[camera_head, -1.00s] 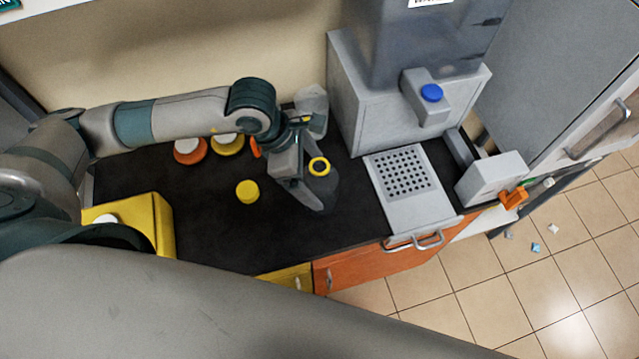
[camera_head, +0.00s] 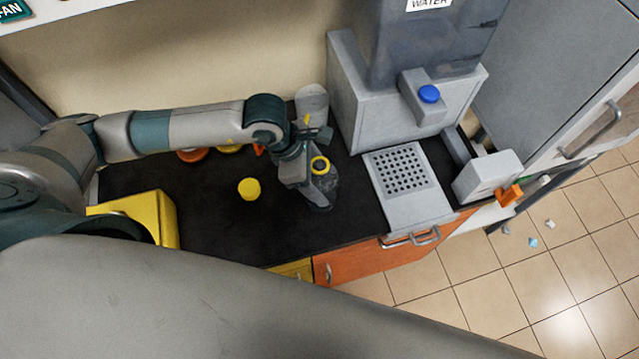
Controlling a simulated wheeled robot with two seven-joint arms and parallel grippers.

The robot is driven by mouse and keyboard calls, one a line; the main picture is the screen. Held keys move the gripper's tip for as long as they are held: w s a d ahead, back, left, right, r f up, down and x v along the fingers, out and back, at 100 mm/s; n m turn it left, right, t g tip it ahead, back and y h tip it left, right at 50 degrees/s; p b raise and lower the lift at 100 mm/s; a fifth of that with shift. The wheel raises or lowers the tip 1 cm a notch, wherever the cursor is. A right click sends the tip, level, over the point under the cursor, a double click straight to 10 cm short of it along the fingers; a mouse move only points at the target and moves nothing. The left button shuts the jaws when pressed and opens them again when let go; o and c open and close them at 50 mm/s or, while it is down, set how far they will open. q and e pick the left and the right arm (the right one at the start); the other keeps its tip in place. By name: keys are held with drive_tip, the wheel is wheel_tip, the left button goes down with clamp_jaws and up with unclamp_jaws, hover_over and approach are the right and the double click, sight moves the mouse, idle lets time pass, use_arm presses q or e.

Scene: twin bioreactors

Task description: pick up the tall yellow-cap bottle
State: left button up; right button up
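A round yellow cap-like disc (camera_head: 249,189) sits on the counter left of the gripper. My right gripper is not in view.
The grey water dispenser (camera_head: 345,100) with a blue button (camera_head: 429,94) and perforated tray (camera_head: 400,172) stands to the right. Orange (camera_head: 193,154) and yellow (camera_head: 229,148) round items are partly hidden behind my arm. A yellow box (camera_head: 165,215) is at left. The counter's front middle is clear.

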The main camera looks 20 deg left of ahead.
sight(319, 167)
use_arm(q)
drive_tip(key=c, duration=0.3)
drive_tip(key=shift+r, duration=0.15)
drive_tip(key=shift+r+b, duration=0.85)
drive_tip(key=shift+b, duration=0.05)
drive_tip(key=shift+d+r+b, duration=0.25)
drive_tip(key=shift+r+b, duration=0.15)
drive_tip(key=shift+r, duration=0.2)
drive_tip(key=shift+d+r+b, duration=0.25)
drive_tip(key=shift+r+b, duration=0.15)
drive_tip(key=shift+r, duration=0.15)
drive_tip(key=s+d+r+b, duration=0.1)
drive_tip(key=d+r, duration=0.1)
drive_tip(key=d, duration=0.1)
drive_tip(key=s+d+r+b, duration=0.1)
drive_tip(key=d+r, duration=0.1)
drive_tip(key=d, duration=0.1)
drive_tip(key=s+d+r+b, duration=0.2)
drive_tip(key=d, duration=0.2)
drive_tip(key=shift+r, duration=0.4)
drive_tip(key=shift+w, duration=0.1)
